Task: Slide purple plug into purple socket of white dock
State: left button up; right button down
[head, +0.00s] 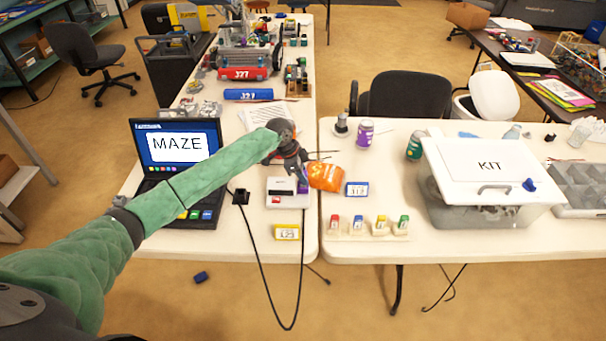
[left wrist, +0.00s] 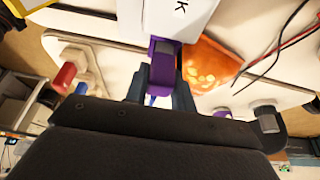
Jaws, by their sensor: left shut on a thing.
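The white dock (head: 288,202) lies near the right end of the left table, below my left gripper in the head view. Its white body also shows at the top of the left wrist view (left wrist: 188,22). My left gripper (left wrist: 160,88) is shut on the purple plug (left wrist: 162,70), with a dark finger on each side. The plug's far end is right at the dock's edge; I cannot tell whether it has entered the purple socket, which I cannot make out separately. In the head view, my left gripper (head: 303,177) is above the dock's right side. My right gripper is not in view.
An orange bag (head: 326,177) lies close to the right of the dock. A yellow-edged box (head: 287,232) sits in front, a blue-edged box (head: 357,189) to the right. The laptop (head: 178,150) stands left. A black cable hangs over the table's front edge.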

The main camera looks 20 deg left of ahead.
pick_arm(q)
jog(key=shift+f, duration=0.55)
jog(key=o, duration=1.5)
jog(key=shift+r, duration=0.15)
jog(key=shift+r+p, duration=2.55)
jog(key=shift+r, duration=0.85)
